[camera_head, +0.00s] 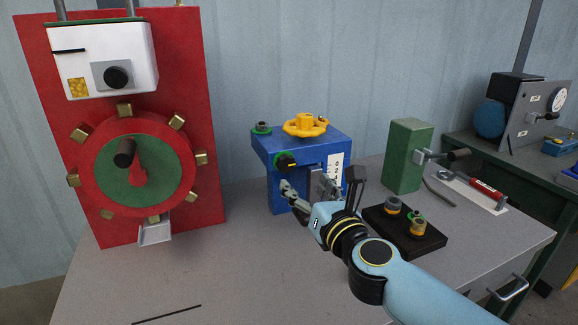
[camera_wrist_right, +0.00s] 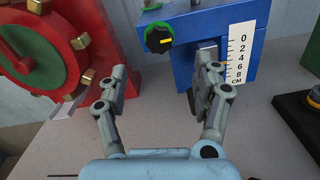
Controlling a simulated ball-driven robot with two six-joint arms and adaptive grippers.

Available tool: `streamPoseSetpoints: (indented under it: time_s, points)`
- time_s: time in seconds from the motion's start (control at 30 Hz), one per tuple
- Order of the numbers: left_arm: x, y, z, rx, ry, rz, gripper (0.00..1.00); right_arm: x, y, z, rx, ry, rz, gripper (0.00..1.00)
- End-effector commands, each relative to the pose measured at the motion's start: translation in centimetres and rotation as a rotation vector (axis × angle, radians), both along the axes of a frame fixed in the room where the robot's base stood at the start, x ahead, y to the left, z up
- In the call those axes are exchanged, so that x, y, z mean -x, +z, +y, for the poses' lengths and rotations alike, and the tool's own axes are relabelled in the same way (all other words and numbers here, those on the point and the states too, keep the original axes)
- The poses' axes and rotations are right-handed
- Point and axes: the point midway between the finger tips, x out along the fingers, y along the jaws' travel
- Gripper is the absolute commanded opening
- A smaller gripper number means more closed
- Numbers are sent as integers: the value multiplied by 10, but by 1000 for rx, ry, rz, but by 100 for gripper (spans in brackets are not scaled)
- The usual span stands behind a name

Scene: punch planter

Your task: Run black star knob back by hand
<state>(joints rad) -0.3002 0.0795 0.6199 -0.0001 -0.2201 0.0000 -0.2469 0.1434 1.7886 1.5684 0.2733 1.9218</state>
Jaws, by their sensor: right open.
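The black star knob (camera_head: 287,161) sits on the front face of the blue block (camera_head: 310,145), inside a green ring and with a yellow mark. It also shows in the wrist view (camera_wrist_right: 158,40), ahead of and between the spread fingers. My right gripper (camera_head: 322,184) is open and empty, in front of and below the knob, apart from it. In the wrist view, the right gripper (camera_wrist_right: 166,78) has its right finger in front of a grey metal part, partly hiding it. A white centimetre scale (camera_wrist_right: 239,55) is right of that finger. My left gripper is out of view.
A yellow handwheel (camera_head: 306,125) tops the blue block. Left stands a red panel (camera_head: 200,80) with a red-green dial (camera_head: 130,180) and brass blocks. Right are a black base (camera_head: 425,240) with small knobs and a green block (camera_head: 406,155). The grey tabletop (camera_head: 250,270) is clear in front.

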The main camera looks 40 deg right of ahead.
Motion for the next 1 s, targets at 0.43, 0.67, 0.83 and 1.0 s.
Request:
streamPoseSetpoints:
  time_s: [0.43,0.67,0.83,1.0]
  points:
    - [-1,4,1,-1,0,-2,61,-79,1,-18,6,3,-1,67]
    - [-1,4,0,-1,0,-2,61,-90,0,-21,8,3,1,67]
    - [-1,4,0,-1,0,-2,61,-90,1,-21,8,3,1,67]
    - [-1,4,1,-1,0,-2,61,-90,1,-21,8,4,1,48]
